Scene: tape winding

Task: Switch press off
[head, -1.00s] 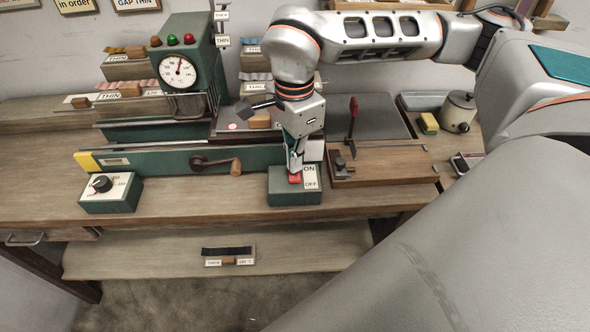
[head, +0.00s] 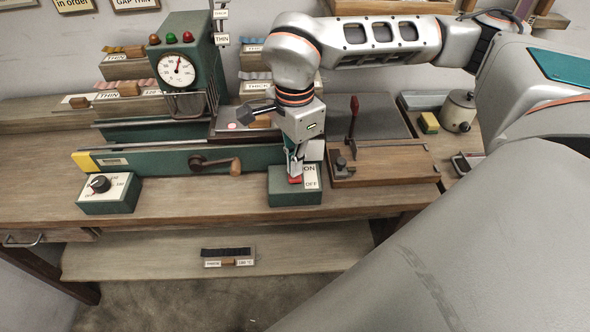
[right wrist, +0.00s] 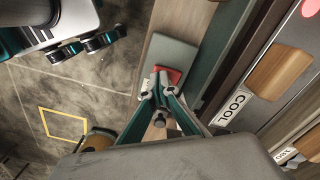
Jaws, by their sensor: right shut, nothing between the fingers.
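The green switch box (head: 290,192) sits at the front edge of the bench, with an ON/OFF label (head: 311,177) and a red rocker (head: 295,180). The box also shows in the right wrist view (right wrist: 174,50), with the red rocker (right wrist: 172,74) just beyond the fingertips. My right gripper (head: 295,176) points down over the box, shut and empty, its tips at the red rocker. I cannot tell if they touch it. The press (head: 188,60) stands at the left with a round dial and coloured lamps. My left gripper is not in view.
A dial box (head: 109,194) stands on the bench front at the left. A crank handle (head: 220,163) sticks out between it and the switch box. A wooden board with a red-handled lever (head: 353,120) lies just right of my gripper. A pot (head: 459,110) stands further right.

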